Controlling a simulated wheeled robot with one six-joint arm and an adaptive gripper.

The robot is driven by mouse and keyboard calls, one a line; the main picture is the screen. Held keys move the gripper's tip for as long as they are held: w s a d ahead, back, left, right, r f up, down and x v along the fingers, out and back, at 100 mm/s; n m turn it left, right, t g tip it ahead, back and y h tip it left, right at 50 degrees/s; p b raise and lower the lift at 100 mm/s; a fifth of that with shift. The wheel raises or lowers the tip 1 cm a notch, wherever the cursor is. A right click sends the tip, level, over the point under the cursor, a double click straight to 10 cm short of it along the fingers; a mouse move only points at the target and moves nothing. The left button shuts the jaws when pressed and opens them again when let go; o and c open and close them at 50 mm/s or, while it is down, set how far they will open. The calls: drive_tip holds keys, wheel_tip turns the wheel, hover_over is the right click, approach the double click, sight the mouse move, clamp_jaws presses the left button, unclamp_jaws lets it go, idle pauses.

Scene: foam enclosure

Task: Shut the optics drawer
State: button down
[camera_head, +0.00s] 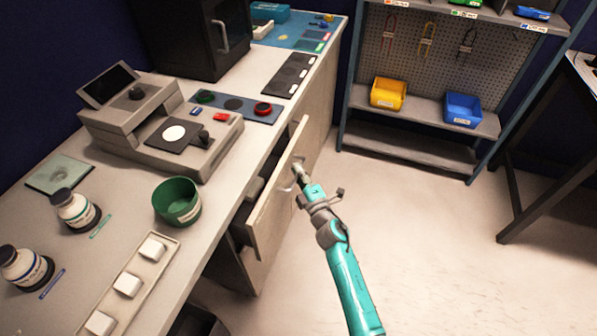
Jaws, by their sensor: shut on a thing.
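The optics drawer (276,196) stands pulled out from the front of the bench cabinet. Its pale front panel is seen edge-on and at a slant, and part of its dark inside shows between the panel and the bench. My gripper (298,172), on the teal arm, is at the outer face of the drawer front. It is shut on the drawer's handle (286,188), a small light bar. The fingertips are small here and partly hide the handle.
The bench (225,178) carries a grey instrument (160,125), a green bowl (178,202), bottles and a tray of white blocks. A shelf rack (420,120) with yellow and blue bins stands at the back. The floor (430,250) right of the drawer is clear.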

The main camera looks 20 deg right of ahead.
drive_tip(key=c, duration=1.2)
unclamp_jaws()
drive_tip(key=v, duration=1.2)
